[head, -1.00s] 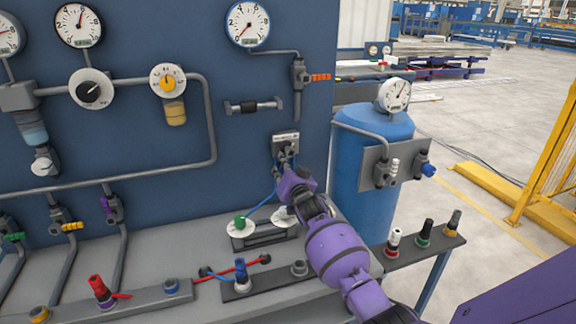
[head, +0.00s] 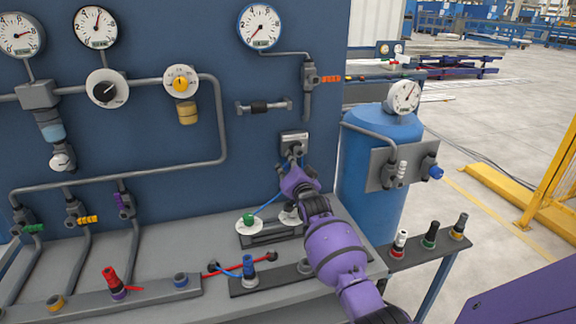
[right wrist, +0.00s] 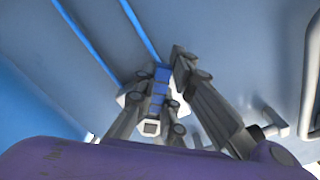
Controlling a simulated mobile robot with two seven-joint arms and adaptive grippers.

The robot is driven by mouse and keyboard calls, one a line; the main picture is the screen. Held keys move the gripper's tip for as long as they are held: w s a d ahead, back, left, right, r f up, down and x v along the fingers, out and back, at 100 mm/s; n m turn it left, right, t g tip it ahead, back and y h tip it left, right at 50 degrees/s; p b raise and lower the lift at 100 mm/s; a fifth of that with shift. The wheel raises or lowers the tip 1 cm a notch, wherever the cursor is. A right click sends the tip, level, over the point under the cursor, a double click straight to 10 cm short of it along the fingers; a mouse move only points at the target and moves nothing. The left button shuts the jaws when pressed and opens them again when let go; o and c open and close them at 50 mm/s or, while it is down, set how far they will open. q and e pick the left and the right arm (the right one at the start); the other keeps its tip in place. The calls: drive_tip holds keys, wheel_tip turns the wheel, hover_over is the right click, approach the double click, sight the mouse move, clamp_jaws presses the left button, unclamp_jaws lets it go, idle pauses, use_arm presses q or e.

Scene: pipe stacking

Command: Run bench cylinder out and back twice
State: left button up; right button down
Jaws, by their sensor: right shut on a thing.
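A small grey valve block with a pale face (head: 294,138) is fixed low on the blue panel. My right gripper (head: 297,160) is at its underside, shut on its small lever, which the fingers mostly hide. In the right wrist view the fingers (right wrist: 160,95) close around a narrow grey and blue part. On the bench below, a dark unit (head: 270,236) carries two white discs, one with a green knob. A short horizontal cylinder with a dark middle (head: 262,106) is mounted higher on the panel. I cannot tell which of these is the bench cylinder. My left gripper is not in view.
A blue tank (head: 372,190) with a gauge stands right of the panel. Gauges, regulators and grey pipes (head: 140,172) cover the panel's left. Red (head: 113,280) and blue (head: 248,265) fittings stand along the bench front, with hoses between. Several fittings stand on a right-hand rail.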

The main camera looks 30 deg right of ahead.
drive_tip(key=c, duration=1.8)
unclamp_jaws()
drive_tip(key=shift+s+a, duration=0.15)
drive_tip(key=shift+s, duration=0.35)
drive_tip(key=v, duration=1.1)
